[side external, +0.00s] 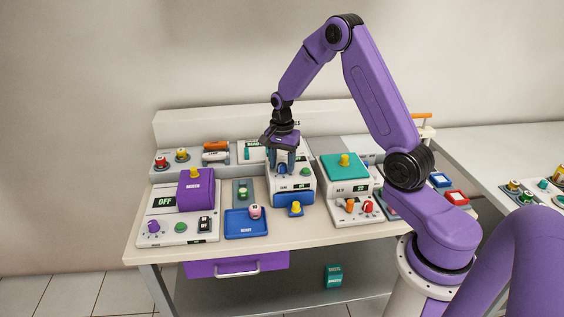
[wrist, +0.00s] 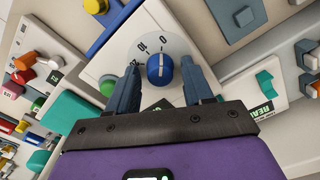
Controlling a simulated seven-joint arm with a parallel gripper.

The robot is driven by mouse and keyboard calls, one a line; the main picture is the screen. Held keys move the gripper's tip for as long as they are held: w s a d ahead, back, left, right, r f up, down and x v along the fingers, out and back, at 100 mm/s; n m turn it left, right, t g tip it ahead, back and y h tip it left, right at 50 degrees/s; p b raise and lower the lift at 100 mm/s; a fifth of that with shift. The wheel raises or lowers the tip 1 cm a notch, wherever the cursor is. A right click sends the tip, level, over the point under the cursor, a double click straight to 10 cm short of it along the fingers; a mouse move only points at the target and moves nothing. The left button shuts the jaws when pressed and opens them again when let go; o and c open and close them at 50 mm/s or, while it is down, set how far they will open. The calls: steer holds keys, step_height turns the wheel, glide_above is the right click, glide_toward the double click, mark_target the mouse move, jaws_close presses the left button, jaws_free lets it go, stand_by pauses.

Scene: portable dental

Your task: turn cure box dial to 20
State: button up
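The cure box (side external: 305,187) is a white box near the middle of the bench. Its round blue dial (wrist: 160,70) has a white pointer line and sits on a white disc with printed numbers, including 0 and 10, in the wrist view. My gripper (side external: 284,165) is over the cure box, pointing down. In the wrist view its two fingers (wrist: 162,72) stand on either side of the dial, with a small gap visible on each side. The gripper is open and holds nothing. In the side view the gripper largely hides the dial.
A purple block (side external: 196,189) on a white panel and a blue tray (side external: 240,230) are to the left. A teal-topped box (side external: 344,168) stands close to the right. A yellow knob (side external: 295,209) is in front of the cure box.

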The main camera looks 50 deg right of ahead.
jaws_close()
steer(key=shift+n, duration=0.4)
steer(key=n, duration=1.3)
steer(key=shift+r, duration=0.1)
steer(key=shift+n, duration=2)
